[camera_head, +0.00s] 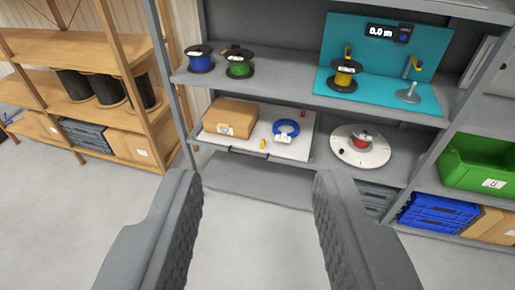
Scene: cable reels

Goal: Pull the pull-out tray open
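The pull-out tray (294,150) is a pale board with a dark edge on the middle level of the grey shelf unit. A dark handle bar (246,153) runs along its front edge. On the tray are a cardboard box (231,117), a blue cable coil (287,127) with a white tag, and small yellow and red items. The tray looks roughly level with the shelf front; I cannot tell exactly how far out it is. My gripper (257,180) is open and empty, its two dark fingers wide apart. It appears in front of and below the tray, not touching it.
A round turntable (360,146) with a red reel sits right of the tray. Reels (200,59) stand above it, beside a teal measuring station (385,50). Green (483,163) and blue bins are at right. A wooden rack (75,47) stands left. The floor in front is clear.

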